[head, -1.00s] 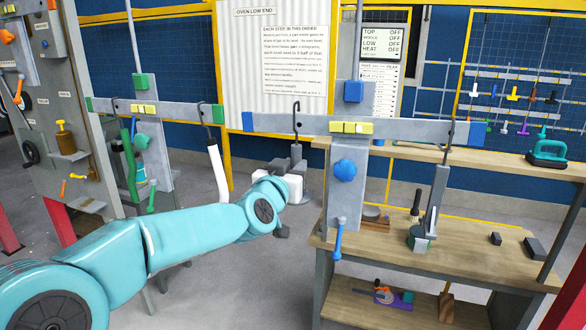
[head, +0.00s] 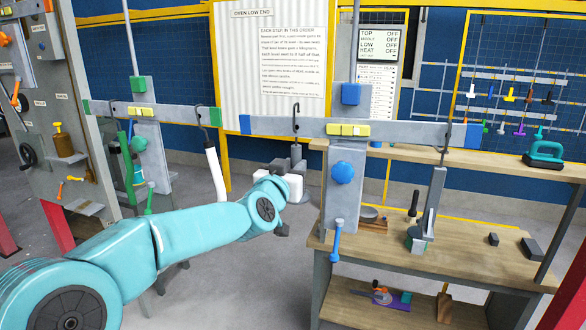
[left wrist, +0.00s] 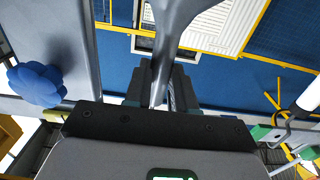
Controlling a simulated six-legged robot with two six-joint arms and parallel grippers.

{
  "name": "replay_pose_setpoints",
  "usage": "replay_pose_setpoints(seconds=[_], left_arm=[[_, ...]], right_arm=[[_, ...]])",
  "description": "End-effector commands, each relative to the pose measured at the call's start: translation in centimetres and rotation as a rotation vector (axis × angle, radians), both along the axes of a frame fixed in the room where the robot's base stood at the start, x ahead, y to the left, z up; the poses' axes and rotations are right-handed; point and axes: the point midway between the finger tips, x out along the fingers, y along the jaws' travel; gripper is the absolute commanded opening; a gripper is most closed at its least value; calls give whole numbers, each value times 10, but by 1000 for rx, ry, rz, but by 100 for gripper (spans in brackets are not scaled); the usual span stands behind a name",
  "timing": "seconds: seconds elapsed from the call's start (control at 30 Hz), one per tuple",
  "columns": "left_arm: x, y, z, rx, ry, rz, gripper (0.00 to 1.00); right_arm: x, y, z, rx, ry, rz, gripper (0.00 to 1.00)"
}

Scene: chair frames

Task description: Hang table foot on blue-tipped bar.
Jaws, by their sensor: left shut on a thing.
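The blue-tipped bar (head: 390,131) is a grey beam with blue ends and a yellow block at its middle, on an upright grey post. A grey table foot (head: 296,157) with a round base is below the bar's left part. A dark hook (head: 296,112) shows above it at the bar; I cannot tell whether the hook bears its weight. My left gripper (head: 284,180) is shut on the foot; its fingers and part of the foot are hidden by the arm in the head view. The left wrist view shows the grey foot (left wrist: 180,25) between the jaws (left wrist: 160,90). My right gripper is out of view.
A grey leg (head: 434,195) hangs at the bar's right end. A green-tipped bar (head: 175,113) with a hanging white leg (head: 216,172) stands at left. A blue knob (head: 343,172) is on the post. A wooden workbench (head: 470,245) with small items stands at right.

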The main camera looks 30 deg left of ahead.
Motion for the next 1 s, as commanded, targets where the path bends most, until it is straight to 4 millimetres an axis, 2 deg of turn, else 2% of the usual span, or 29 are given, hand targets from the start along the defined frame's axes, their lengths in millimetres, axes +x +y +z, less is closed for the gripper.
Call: replay_pose_setpoints(seconds=[1.0], left_arm=[[0, -1, -20, 0, -1, 0, 0]], right_arm=[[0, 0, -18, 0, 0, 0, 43]])
